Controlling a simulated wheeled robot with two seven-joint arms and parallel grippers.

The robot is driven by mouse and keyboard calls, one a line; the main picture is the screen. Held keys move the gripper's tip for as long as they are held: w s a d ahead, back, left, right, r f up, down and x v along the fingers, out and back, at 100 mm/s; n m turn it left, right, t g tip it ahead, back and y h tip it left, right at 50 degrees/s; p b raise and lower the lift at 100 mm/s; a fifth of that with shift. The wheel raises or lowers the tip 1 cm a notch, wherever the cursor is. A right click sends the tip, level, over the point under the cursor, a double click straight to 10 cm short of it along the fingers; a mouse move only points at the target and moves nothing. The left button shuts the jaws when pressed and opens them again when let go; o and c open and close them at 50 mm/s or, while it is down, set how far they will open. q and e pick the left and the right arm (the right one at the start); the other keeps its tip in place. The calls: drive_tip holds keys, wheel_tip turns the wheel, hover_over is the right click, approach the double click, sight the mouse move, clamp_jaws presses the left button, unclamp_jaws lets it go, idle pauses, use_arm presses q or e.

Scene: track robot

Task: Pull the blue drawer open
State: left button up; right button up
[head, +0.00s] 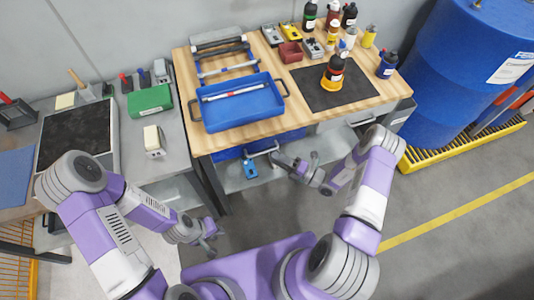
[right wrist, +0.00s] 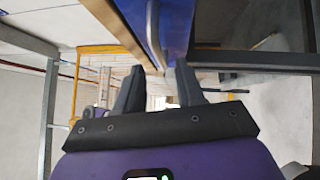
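The blue drawer (head: 228,154) sits under the front edge of the wooden workbench, and it looks shut or nearly shut. Its pale bar handle (head: 264,152) runs along the front. In the right wrist view the blue front (right wrist: 177,28) and the metal handle (right wrist: 153,25) are close ahead. My right gripper (head: 277,158) is at the right end of the handle. In the right wrist view its fingers (right wrist: 160,80) are apart, with the handle's end between or just beyond the tips; contact is unclear. My left gripper (head: 210,243) hangs low at left, away from the drawer; its finger opening is unclear.
A blue tray (head: 240,108) lies on the workbench (head: 300,118), with bottles on a dark mat (head: 335,90) to the right. A lower shelf (head: 232,180) holds a small blue item (head: 250,168). A blue barrel (head: 450,60) stands right. Floor in front is clear.

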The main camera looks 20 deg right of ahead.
drive_tip(key=shift+x, duration=2.25)
drive_tip(key=shift+c, duration=0.5)
clamp_jaws()
